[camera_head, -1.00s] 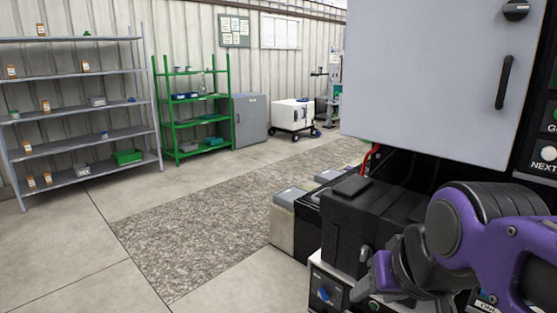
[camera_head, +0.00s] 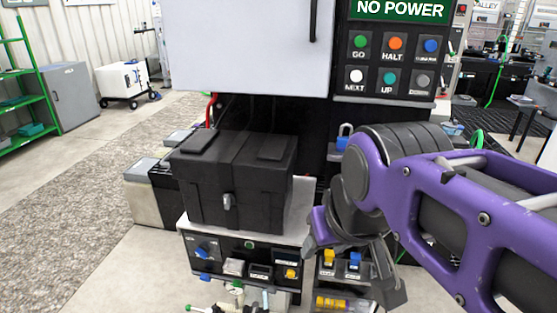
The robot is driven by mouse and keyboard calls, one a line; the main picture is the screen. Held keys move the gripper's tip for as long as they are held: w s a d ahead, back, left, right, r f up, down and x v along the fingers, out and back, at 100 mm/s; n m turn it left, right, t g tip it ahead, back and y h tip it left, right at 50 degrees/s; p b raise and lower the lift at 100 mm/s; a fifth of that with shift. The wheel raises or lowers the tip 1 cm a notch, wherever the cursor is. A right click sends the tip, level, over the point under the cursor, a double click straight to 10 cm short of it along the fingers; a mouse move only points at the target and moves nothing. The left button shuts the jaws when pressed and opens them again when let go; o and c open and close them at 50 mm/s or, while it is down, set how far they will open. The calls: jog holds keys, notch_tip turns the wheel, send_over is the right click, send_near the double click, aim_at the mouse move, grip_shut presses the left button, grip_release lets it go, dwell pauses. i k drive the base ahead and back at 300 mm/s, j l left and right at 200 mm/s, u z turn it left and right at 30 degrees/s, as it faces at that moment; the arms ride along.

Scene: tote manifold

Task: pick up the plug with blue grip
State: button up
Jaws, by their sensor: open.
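A small blue-topped piece (camera_head: 354,259), which looks like the plug with blue grip, stands beside a yellow-topped one (camera_head: 329,258) on the front of the low bench unit. It is small, and its lower part is hard to make out. My gripper (camera_head: 351,272) is open, its fingers pointing down, one on each side of this area in the picture. I cannot tell how far in front of the plugs it is. Nothing shows between the fingers except the plugs and panel behind them. Part of the panel is hidden by my gripper.
A black lidded case (camera_head: 235,190) sits on the bench left of my gripper. A control panel (camera_head: 391,62) with coloured buttons and a grey cabinet door (camera_head: 245,45) rise behind. A blue lock-like item (camera_head: 344,136) is near my arm. Open floor (camera_head: 75,225) lies left.

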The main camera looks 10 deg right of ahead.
aim_at(356, 258)
jog(key=k+z, duration=0.1)
jog(key=z, duration=0.65)
jog(key=i+j+z, duration=0.1)
jog(key=k+l+u, duration=0.1)
jog(key=k, duration=0.6)
